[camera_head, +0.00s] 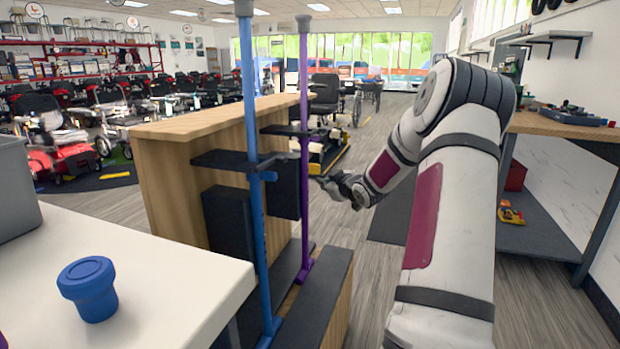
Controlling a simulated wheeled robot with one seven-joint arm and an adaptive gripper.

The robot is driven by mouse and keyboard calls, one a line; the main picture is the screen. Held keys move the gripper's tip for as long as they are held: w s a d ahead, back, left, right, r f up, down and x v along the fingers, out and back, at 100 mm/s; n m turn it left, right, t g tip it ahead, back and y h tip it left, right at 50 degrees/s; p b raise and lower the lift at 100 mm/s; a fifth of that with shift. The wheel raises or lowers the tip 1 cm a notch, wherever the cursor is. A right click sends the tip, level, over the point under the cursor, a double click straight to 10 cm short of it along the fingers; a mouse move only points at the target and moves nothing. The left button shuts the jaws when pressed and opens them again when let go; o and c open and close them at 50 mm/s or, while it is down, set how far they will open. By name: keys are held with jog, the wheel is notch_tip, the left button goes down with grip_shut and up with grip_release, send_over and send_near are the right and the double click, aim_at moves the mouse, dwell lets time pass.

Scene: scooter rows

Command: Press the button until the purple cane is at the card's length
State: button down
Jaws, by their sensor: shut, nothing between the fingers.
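The purple cane (304,95) stands upright in a stand of dark blocks and a low wood-sided base. My gripper (318,179) is shut and empty, just right of the purple cane's shaft at mid height. I cannot tell whether its tips touch the cane. The button on the purple cane is too small or hidden to make out. I cannot make out the card or any length on it.
A white table (150,285) with a blue cup (89,289) and a grey bin (14,190) is at the left. A wooden counter (165,185) stands behind the canes. Scooters (60,150) line the back left. A workbench (560,124) is at the right. Open floor lies behind my arm.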

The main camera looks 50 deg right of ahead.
jog(key=s+p, duration=0.1)
jog(key=s, duration=0.1)
jog(key=s+d+p, duration=0.1)
jog(key=shift+s+d, duration=0.15)
jog(key=shift+s, duration=0.2)
dwell(2.5)
jog(key=s+m+p, duration=0.1)
jog(key=m+p, duration=0.2)
jog(key=m, duration=0.2)
jog(key=s+d+m+p, duration=0.1)
jog(key=m+p, duration=0.2)
jog(key=m, duration=0.3)
jog(key=s+d+f+m+p, duration=0.1)
jog(key=m+p, duration=0.3)
jog(key=m, duration=0.2)
jog(key=shift+s+d+t, duration=0.2)
jog(key=shift+s+t, duration=0.05)
jog(key=shift+t, duration=0.15)
jog(key=shift+w+a, duration=0.1)
jog(key=shift+w, duration=0.05)
jog(key=w+a+b, duration=0.3)
jog(key=w+b, duration=0.1)
jog(key=w, duration=0.4)
